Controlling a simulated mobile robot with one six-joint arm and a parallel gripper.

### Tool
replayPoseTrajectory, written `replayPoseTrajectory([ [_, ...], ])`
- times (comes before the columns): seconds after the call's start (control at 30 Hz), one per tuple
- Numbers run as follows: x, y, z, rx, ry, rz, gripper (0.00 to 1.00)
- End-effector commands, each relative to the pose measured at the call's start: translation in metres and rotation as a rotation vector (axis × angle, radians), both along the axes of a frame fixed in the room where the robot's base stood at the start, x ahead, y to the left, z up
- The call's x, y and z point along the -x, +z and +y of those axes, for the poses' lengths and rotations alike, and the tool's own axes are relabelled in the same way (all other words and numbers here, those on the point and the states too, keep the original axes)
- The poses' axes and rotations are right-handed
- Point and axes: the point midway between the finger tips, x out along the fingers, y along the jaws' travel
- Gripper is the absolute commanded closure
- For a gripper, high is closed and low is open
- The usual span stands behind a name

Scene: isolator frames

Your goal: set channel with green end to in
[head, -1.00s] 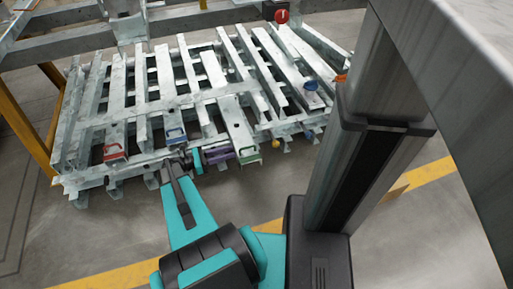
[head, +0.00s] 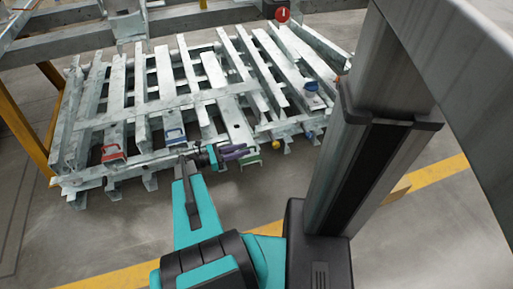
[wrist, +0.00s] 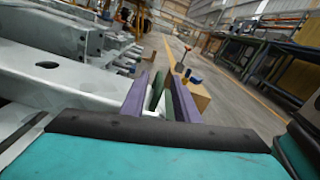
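The channel with the green end is a grey galvanized channel (head: 238,132) in the right half of the rack. Its green end (head: 250,160) is at the front side of the rack, partly hidden by my gripper. My gripper (head: 240,151), with purple fingers, is beside the green end, just left of it. In the wrist view my gripper (wrist: 161,80) has its two purple fingers apart. A dark green piece (wrist: 157,94), likely the green end, shows between them. I cannot tell whether the fingers touch it.
Neighbouring channels have a red end (head: 113,153), a blue end (head: 176,136) and a yellow end (head: 277,144). A front cross rail (head: 80,180) runs below them. Open floor (head: 100,235) lies in front of the rack. A yellow post (head: 28,120) stands left.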

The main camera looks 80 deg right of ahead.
Motion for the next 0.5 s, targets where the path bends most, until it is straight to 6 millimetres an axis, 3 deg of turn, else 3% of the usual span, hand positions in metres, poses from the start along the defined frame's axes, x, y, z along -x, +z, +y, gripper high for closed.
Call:
replayPoseTrajectory([
  [0.5, 0.056, -0.001, -0.025, 0.000, -0.002, 0.000, 0.72],
])
